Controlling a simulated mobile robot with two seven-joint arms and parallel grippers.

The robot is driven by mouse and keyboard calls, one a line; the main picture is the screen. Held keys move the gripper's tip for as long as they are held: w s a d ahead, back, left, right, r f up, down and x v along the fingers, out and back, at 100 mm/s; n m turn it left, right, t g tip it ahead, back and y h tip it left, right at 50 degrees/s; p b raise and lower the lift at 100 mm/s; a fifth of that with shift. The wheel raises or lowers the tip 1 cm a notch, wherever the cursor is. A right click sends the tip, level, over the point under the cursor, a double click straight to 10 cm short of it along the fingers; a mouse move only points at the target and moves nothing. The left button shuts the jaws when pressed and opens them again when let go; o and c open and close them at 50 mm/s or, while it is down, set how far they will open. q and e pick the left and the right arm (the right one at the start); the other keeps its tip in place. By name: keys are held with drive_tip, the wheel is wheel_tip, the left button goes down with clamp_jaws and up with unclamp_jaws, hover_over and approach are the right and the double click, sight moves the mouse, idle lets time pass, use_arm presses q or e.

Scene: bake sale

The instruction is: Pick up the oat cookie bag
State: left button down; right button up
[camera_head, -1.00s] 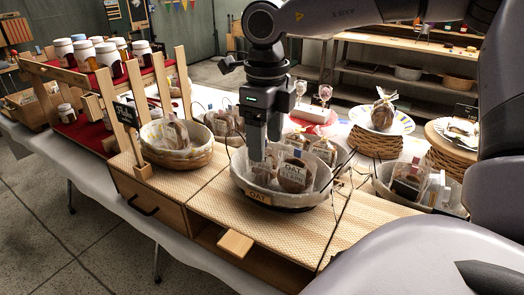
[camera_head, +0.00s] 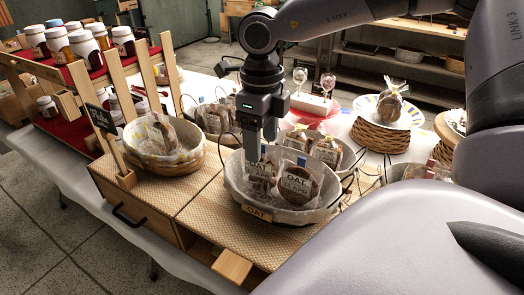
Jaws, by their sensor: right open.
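Two clear oat cookie bags stand in a lined basket (camera_head: 236,190) with an OAT tag on its front rim. The right-hand bag (camera_head: 298,185) shows its OAT label and a blue-topped tag. The left-hand bag (camera_head: 262,172) stands close beside it, partly behind my gripper. My right gripper (camera_head: 259,152) points down, open, with its fingertips at the top of the left-hand bag. I cannot tell whether they touch it or straddle it. My left gripper is not in view.
More bagged goods (camera_head: 327,150) are close behind the oat basket. A plate on a woven stand (camera_head: 380,138) is at the right. A jar shelf (camera_head: 92,75) stands at the left.

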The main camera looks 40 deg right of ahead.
sight(262, 167)
drive_tip(key=shift+s+f, duration=0.1)
drive_tip(key=shift+f, duration=1.35)
drive_tip(key=c, duration=0.8)
drive_tip(key=shift+c, duration=0.2)
drive_tip(key=shift+r, duration=0.15)
